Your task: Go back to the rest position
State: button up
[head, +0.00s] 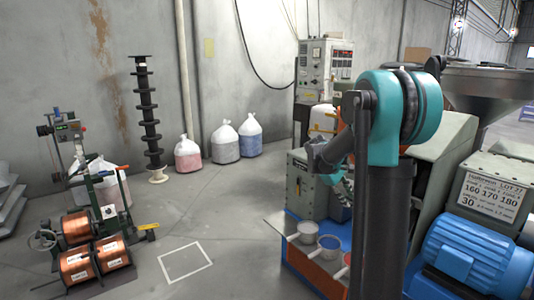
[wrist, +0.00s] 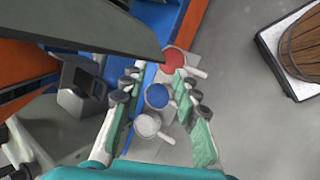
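My gripper (wrist: 161,88) is open in the wrist view, its two green-padded fingers spread apart with nothing held between them. A red-filled scoop (wrist: 173,60), a blue-filled scoop (wrist: 157,96) and a white-filled scoop (wrist: 147,125) show in the gap, beyond the fingers. In the head view my teal and dark arm stands at the right of centre and mostly hides the gripper. The white scoop (head: 308,229), blue scoop (head: 330,244) and red scoop (head: 346,260) stand in a row beside the arm there.
A green machine (head: 308,186) and a blue motor (head: 478,258) flank my arm. Copper spools (head: 78,266) sit on a stand at the left. Filled bags (head: 225,143) and a black spool column (head: 148,112) stand near the wall. A white floor outline (head: 186,263) encloses bare floor.

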jog(key=s+a+f+m+t+y, duration=0.1)
jog(key=s+a+f, duration=0.3)
jog(key=s, duration=0.5)
jog(key=s+a+f+m+t+y, duration=0.1)
jog(key=s+a+f+m+y, duration=0.2)
jog(key=s, duration=0.7)
jog(key=s+a+f+m+t+y, duration=0.1)
jog(key=s+a+f+m, duration=0.3)
jog(key=s, duration=0.6)
jog(key=shift+a+f+y, duration=0.3)
jog(key=shift+f+y, duration=0.25)
jog(key=shift+y, duration=0.35)
jog(key=shift+w, duration=0.1)
